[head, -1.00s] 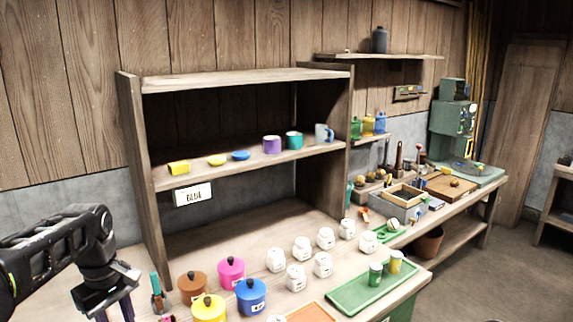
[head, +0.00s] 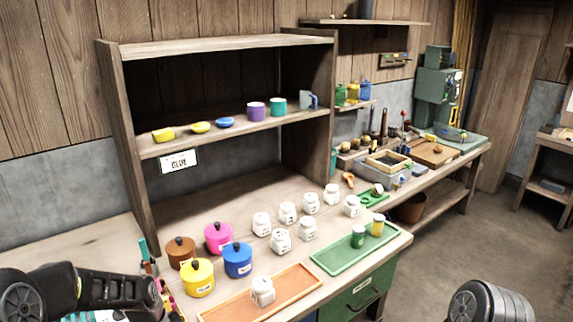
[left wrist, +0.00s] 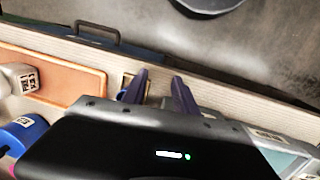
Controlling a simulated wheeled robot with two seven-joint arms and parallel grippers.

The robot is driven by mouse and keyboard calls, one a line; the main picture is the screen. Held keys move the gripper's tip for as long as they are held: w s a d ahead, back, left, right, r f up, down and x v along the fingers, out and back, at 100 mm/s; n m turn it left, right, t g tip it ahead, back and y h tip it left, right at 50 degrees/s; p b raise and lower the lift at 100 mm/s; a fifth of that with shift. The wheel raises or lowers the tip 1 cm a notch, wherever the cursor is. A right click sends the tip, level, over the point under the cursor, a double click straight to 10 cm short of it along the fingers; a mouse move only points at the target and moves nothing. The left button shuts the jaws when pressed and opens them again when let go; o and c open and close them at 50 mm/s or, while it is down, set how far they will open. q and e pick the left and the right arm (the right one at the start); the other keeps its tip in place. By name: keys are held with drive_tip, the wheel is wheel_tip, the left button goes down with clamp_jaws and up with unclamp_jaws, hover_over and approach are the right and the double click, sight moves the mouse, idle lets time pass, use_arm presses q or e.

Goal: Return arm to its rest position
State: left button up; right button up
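My left arm (head: 90,292) comes in low at the left of the head view, over the near left part of the bench. Its gripper tips are not clear there. In the left wrist view my left gripper (left wrist: 160,88) shows two dark fingers spread apart with nothing between them. Behind them are the bench edge and the floor. A rounded dark link of my right arm (head: 480,302) shows at the bottom right of the head view, beyond the bench front. My right gripper is out of view.
Yellow (head: 199,280), blue (head: 238,262), pink (head: 218,238) and brown (head: 181,254) lidded pots stand near my left arm. A white jar (head: 262,291) stands on the orange tray (head: 305,281). A green tray (head: 330,262) holds two small jars. Open floor (head: 440,250) lies right of the bench.

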use_arm(q)
drive_tip(key=s+d+f+m+h, duration=0.1)
drive_tip(key=s+d+f, duration=0.4)
drive_tip(key=f, duration=0.2)
drive_tip(key=s+d+f+m+h, duration=0.1)
drive_tip(key=s+d+f+m, duration=0.1)
drive_tip(key=s+d+f, duration=0.35)
drive_tip(key=s+d+f+m, duration=0.1)
drive_tip(key=s+d+f, duration=0.2)
drive_tip(key=s, duration=0.4)
drive_tip(key=s+d+f, duration=0.3)
drive_tip(key=s+f, duration=0.1)
drive_tip(key=s, duration=0.3)
drive_tip(key=w+d+f+m+b, duration=0.2)
drive_tip(key=w+f+b, duration=0.1)
drive_tip(key=f+b, duration=0.4)
drive_tip(key=b, duration=0.3)
drive_tip(key=shift+w+d+f+t+h, duration=0.15)
drive_tip(key=shift+w+d+t+h, duration=0.15)
drive_tip(key=shift+w, duration=0.1)
